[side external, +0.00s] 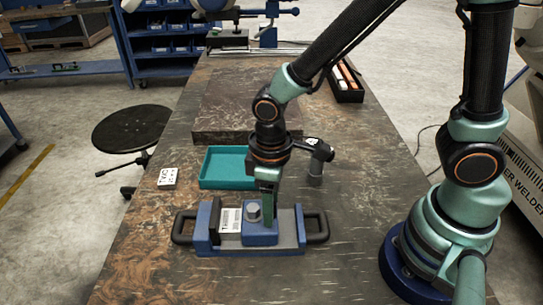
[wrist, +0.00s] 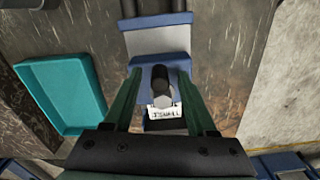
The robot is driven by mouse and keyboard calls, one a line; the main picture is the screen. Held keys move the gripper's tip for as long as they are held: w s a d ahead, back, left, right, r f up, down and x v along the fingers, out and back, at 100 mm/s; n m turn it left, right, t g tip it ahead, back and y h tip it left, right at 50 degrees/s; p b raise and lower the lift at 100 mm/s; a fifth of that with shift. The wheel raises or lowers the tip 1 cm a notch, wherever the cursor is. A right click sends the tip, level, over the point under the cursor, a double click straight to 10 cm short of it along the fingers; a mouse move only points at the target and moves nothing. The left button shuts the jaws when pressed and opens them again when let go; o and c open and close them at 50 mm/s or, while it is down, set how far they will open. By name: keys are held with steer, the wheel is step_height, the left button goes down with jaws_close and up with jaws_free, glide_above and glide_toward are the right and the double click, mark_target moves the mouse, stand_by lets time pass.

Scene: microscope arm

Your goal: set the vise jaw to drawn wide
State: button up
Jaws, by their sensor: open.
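The vise (side external: 287,228) lies across the table, blue and grey with a black handle at each end. Its sliding jaw (side external: 262,238) is a blue block with a grey knob (side external: 253,210) on top. My gripper (side external: 267,214) points down over the sliding jaw. In the wrist view, my open green fingers (wrist: 160,80) stand on either side of the knob (wrist: 161,92); contact cannot be told. The jaw (wrist: 147,73) shows behind it.
A teal tray (side external: 226,186) lies just behind the vise, with a dark upright tool (side external: 316,160) to its right. A white card with dark marks (side external: 167,177) lies at left. A raised dark slab (side external: 235,135) and a black box (side external: 345,86) are farther back. The front table is clear.

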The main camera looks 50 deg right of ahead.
jaws_close()
stand_by(1.5)
